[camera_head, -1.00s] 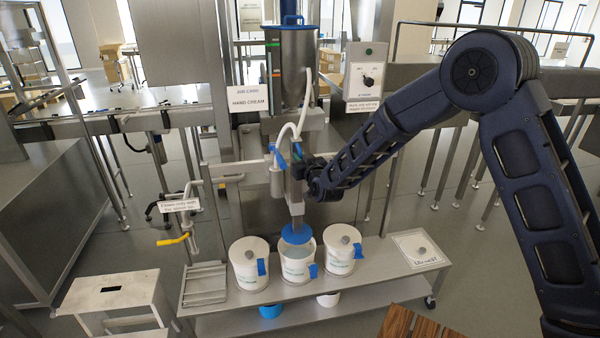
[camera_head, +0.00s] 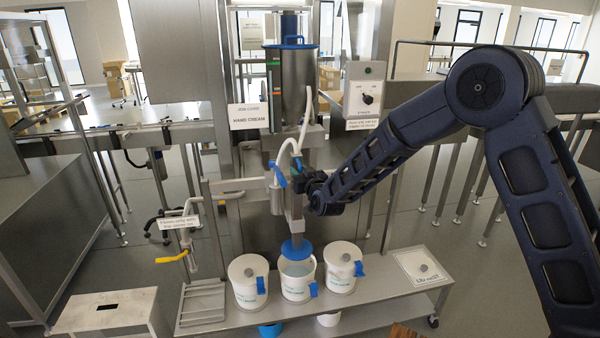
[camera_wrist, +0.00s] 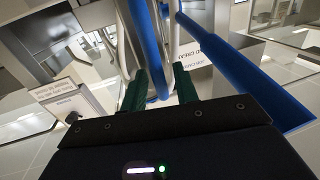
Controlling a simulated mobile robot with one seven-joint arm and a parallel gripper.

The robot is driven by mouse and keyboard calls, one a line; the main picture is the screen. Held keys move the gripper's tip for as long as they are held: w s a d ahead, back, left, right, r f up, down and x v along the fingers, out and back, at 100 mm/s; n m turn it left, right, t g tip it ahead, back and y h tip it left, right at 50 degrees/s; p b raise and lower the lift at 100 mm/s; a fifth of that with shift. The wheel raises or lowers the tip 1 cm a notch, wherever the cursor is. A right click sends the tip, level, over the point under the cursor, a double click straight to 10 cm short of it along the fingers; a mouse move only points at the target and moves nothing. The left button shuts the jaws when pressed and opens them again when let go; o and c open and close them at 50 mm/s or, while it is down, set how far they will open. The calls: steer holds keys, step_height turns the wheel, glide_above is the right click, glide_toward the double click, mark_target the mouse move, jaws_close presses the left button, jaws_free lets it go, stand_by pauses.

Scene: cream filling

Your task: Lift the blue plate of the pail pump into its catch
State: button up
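The blue plate (camera_head: 297,249) hangs at the lower end of the pump's metal column (camera_head: 296,215), just over the open middle pail (camera_head: 297,286), which holds a pale filling. My gripper (camera_head: 304,187) is beside the pump column, above the plate. In the wrist view a blue bar (camera_wrist: 157,72) runs between the green fingers of my gripper (camera_wrist: 161,88). The fingers stand apart; I cannot tell whether they press on the bar. The catch cannot be made out.
Lidded pails stand left (camera_head: 249,290) and right (camera_head: 341,276) of the middle pail on a steel bench (camera_head: 390,283). A hopper (camera_head: 293,85) and a switch box (camera_head: 365,98) are above. A pale step stool (camera_head: 105,310) is at lower left.

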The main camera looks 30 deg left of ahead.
steer(key=v, duration=1)
steer(key=shift+s+d, duration=0.2)
steer(key=shift+d, duration=0.05)
steer(key=w+d+r+m+h, duration=0.2)
steer(key=w+d+r+h, duration=0.35)
steer(key=w+d, duration=0.8)
steer(key=w+d+r+m+h, duration=0.1)
steer(key=d+r, duration=0.2)
steer(key=d, duration=0.8)
steer(key=w+d+r+m+h, duration=0.15)
steer(key=d+r, duration=0.25)
steer(key=d, duration=0.8)
steer(key=s+d+r+m+g+h, duration=0.15)
steer(key=s+d, duration=0.25)
steer(key=d, duration=0.6)
steer(key=s+d+m+g+h, duration=0.1)
steer(key=s+d+m+h, duration=0.15)
steer(key=d, duration=0.85)
steer(key=s+d+f+m+g+h, duration=0.1)
steer(key=s+d+m+g+h, duration=0.1)
steer(key=s+d, duration=1.1)
steer(key=s+g+h, duration=0.1)
steer(key=s, duration=0.1)
steer(key=shift+s+m, duration=0.35)
steer(key=shift+s, duration=0.05)
